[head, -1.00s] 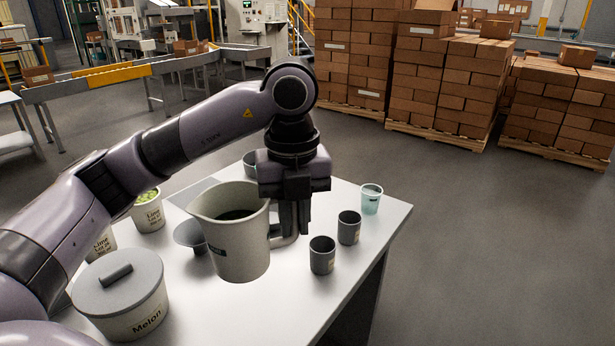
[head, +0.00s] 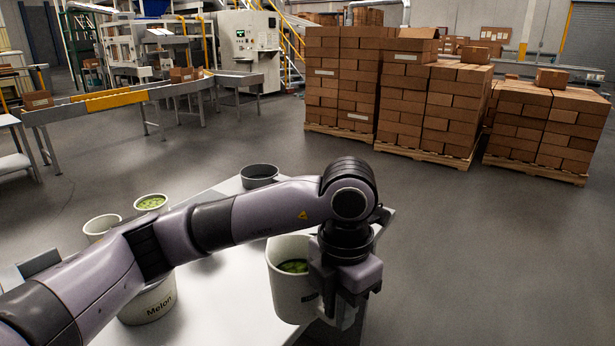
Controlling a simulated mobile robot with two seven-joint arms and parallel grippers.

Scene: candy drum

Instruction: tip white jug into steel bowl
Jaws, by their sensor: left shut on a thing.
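The white jug (head: 283,296) hangs upright, or nearly so, at the front right of the table, with green pieces inside. My left gripper (head: 341,304) is at the jug's right side, shut on its handle, which my gripper partly covers. A dark grey round vessel (head: 259,183) stands at the table's back edge; I cannot tell whether it is the steel bowl. My left arm covers the middle of the table, where a shallow grey bowl showed before. My right gripper is out of view.
Two white tubs stand at the back left, one with green contents (head: 151,203) and one beside it (head: 101,227). A tub marked Melon (head: 150,305) stands at the front left, partly behind my arm. The white table (head: 225,305) has bare room left of the jug.

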